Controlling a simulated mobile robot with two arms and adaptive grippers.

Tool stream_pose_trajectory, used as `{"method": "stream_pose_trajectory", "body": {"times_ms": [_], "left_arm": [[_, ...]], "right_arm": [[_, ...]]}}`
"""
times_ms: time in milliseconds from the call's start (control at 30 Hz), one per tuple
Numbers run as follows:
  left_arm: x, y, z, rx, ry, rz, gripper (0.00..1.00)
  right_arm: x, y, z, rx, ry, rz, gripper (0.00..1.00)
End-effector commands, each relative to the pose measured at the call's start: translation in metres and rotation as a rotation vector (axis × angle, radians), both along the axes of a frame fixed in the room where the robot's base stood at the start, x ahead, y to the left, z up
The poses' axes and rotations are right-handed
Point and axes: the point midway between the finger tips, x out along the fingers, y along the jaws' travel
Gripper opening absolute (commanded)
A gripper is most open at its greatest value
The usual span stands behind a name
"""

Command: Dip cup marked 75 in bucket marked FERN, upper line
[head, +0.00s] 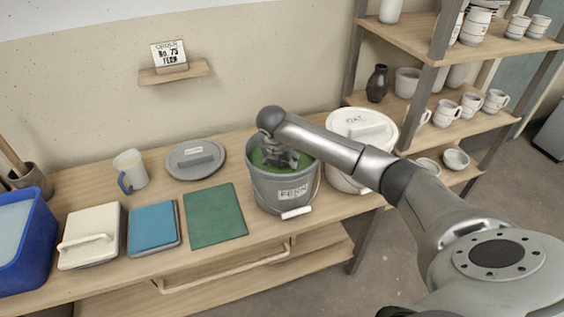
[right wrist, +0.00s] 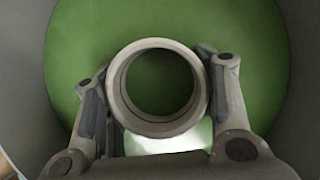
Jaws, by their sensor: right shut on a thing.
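The grey bucket marked FERN (head: 283,190) stands on the bench with green glaze (head: 262,158) inside. My right gripper (head: 282,160) reaches down into the bucket's mouth. In the right wrist view the gripper (right wrist: 160,100) is shut on a pale round cup (right wrist: 128,112), with one finger on each side. The cup's rim faces the camera and its inside is dark. Green glaze (right wrist: 255,60) surrounds the cup in that view. I cannot tell how deep the cup sits in the glaze. No number or line on it shows. My left gripper is not in view.
A white lidded bucket (head: 350,125) stands close to the right of the FERN bucket. A grey lid (head: 195,159), a mug with a blue handle (head: 130,168), and green (head: 216,215) and blue (head: 154,229) pads lie left. An order card (head: 168,54) reads No. 75 FERN.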

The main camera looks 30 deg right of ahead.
Motion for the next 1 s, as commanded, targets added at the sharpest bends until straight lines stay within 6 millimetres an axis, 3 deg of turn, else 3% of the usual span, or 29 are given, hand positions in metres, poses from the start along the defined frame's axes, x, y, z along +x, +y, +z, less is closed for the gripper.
{"method": "stream_pose_trajectory", "body": {"times_ms": [167, 800, 1000], "left_arm": [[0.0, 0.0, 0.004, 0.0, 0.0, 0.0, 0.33], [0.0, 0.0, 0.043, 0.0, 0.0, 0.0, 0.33], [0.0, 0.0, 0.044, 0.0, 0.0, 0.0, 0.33]], "right_arm": [[0.001, 0.0, 0.007, 0.0, -0.001, 0.0, 0.23], [0.001, 0.0, 0.07, 0.0, -0.003, 0.001, 0.23], [0.0, 0.0, 0.072, -0.001, -0.001, 0.0, 0.23]]}}
